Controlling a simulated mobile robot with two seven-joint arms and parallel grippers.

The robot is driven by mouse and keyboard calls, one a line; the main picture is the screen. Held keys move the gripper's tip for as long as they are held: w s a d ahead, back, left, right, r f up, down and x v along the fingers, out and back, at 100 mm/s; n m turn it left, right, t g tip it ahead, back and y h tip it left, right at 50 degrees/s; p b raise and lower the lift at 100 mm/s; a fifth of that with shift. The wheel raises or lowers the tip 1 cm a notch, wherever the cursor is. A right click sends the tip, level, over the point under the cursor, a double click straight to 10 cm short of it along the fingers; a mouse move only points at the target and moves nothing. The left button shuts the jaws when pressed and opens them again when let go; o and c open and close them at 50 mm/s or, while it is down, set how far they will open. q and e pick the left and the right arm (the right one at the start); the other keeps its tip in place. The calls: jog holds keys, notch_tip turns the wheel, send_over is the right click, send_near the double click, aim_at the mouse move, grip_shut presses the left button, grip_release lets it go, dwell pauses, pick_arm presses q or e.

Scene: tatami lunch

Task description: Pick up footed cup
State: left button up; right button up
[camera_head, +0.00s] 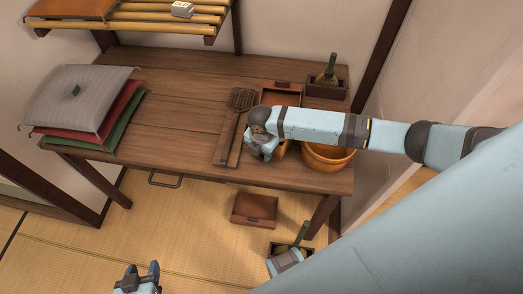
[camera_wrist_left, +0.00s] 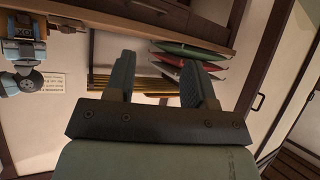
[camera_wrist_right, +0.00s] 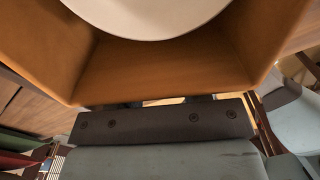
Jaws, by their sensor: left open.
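I cannot make out a footed cup for certain in any view. In the right wrist view a large orange-brown faceted thing (camera_wrist_right: 160,72) with a pale round surface (camera_wrist_right: 150,14) fills the space before my right gripper (camera_wrist_right: 163,101); I cannot tell if it is the cup. It hides the fingers beyond their bases. In the head view my right gripper (camera_head: 260,153) is low over the table's front right part, left of an orange-brown bowl (camera_head: 328,160) that my arm partly covers. My left gripper (camera_head: 138,278) is open and empty, low in front of the table; its spread fingers show in the left wrist view (camera_wrist_left: 158,80).
On the wooden table (camera_head: 185,100) lie stacked cushions (camera_head: 82,98) at the left, a dark mesh utensil on a board (camera_head: 232,135) and a reddish tray (camera_head: 282,92). A planter box (camera_head: 327,88) stands at the back right. A brown box (camera_head: 255,208) is on the floor.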

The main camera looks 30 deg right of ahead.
jog(key=shift+o, duration=0.7)
